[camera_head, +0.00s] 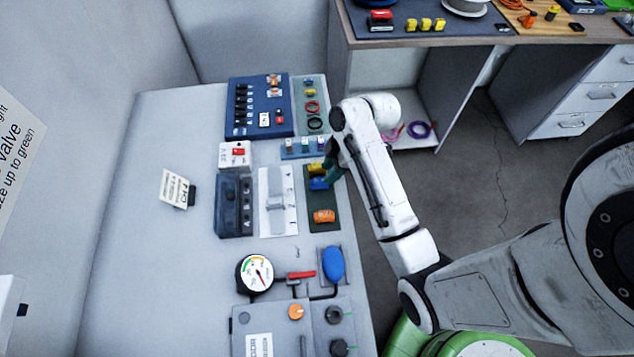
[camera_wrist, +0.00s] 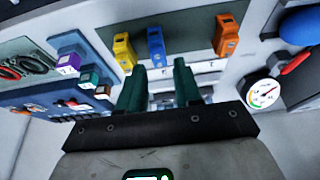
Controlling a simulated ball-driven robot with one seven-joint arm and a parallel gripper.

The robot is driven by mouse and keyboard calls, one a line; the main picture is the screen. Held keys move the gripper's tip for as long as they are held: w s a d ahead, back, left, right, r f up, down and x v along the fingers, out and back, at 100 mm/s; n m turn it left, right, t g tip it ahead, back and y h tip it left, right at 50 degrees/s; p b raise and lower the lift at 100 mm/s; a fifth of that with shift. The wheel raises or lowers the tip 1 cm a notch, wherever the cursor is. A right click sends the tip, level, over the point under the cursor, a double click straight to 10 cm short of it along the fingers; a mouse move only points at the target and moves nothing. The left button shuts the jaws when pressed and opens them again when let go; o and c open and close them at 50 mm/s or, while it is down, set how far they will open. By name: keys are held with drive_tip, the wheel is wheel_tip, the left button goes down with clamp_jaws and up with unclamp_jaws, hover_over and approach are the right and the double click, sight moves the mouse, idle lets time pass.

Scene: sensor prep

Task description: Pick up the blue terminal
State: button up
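The blue terminal (camera_head: 318,184) lies on a dark green mat (camera_head: 331,199), between a yellow terminal (camera_head: 315,168) and an orange terminal (camera_head: 324,216). In the wrist view the blue terminal (camera_wrist: 156,46) shows just beyond the gap between my fingertips, with the yellow terminal (camera_wrist: 123,50) close on its left and the orange terminal (camera_wrist: 226,35) farther right. My gripper (camera_wrist: 160,66) is open, with two dark green fingers and nothing seen between them.
A white tray (camera_head: 291,214) lies left of the mat. A blue rack (camera_head: 289,153) with small coloured blocks is behind it. The bench's left side is mostly clear.

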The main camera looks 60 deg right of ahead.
sight(320, 179)
drive_tip(key=shift+w+p+x, duration=0.1)
drive_tip(key=shift+p+x, duration=0.25)
drive_tip(key=shift+x, duration=1.3)
drive_tip(key=shift+w+p+x, duration=0.15)
drive_tip(key=shift+p+x, duration=0.2)
drive_tip(key=shift+x, duration=1.3)
drive_tip(key=shift+r, duration=0.1)
drive_tip(key=shift+c, duration=0.2)
clamp_jaws()
